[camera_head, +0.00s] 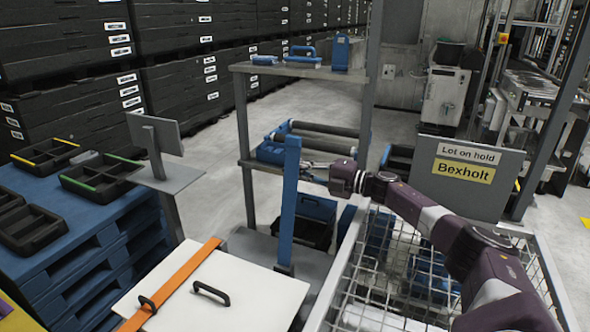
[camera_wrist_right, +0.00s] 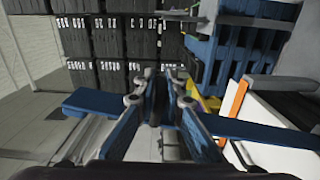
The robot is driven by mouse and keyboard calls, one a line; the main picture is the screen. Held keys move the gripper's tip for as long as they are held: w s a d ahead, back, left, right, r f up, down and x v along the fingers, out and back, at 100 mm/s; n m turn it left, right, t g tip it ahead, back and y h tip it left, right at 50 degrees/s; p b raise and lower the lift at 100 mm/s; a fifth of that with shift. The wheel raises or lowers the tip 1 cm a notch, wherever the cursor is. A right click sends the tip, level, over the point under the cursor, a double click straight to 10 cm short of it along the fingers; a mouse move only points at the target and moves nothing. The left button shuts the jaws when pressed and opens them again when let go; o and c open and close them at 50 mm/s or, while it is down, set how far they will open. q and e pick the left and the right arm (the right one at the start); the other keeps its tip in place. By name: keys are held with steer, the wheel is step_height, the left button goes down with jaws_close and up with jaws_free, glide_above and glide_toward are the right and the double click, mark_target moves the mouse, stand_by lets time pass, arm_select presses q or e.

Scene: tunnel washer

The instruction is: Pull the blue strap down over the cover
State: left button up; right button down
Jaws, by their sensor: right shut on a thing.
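The blue strap (camera_head: 287,210) stands upright at the far right edge of the white cover (camera_head: 225,290). My right gripper (camera_head: 303,171) comes in from the right and is shut on the strap around its middle. In the right wrist view, the strap (camera_wrist_right: 88,103) runs across the picture, and my right gripper's fingers (camera_wrist_right: 158,97) close on it. An orange strap (camera_head: 175,285) lies across the cover's left part. My left gripper is not in view.
A wire-mesh cage (camera_head: 350,285) with blue things inside stands under my right arm, with a "Bexholt" sign (camera_head: 465,172) behind it. A grey shelf rack (camera_head: 300,70) stands behind the strap. A blue pallet stack (camera_head: 85,215) with black trays is at left.

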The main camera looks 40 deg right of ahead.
steer(key=shift+s+a+f, duration=0.1)
steer(key=shift+a+f, duration=0.05)
steer(key=shift+s+a+n+p, duration=0.3)
steer(key=shift+a+p, duration=0.05)
steer(key=shift+a, duration=0.15)
steer(key=s+a+n+p, duration=0.1)
steer(key=s+a+n, duration=0.2)
steer(key=a, duration=0.4)
steer(key=s+a+n+p, duration=0.1)
steer(key=s+a+n, duration=0.2)
steer(key=s+a, duration=0.2)
steer(key=shift+a+n, duration=0.3)
steer(key=shift+a, duration=1.3)
steer(key=shift+w, duration=0.1)
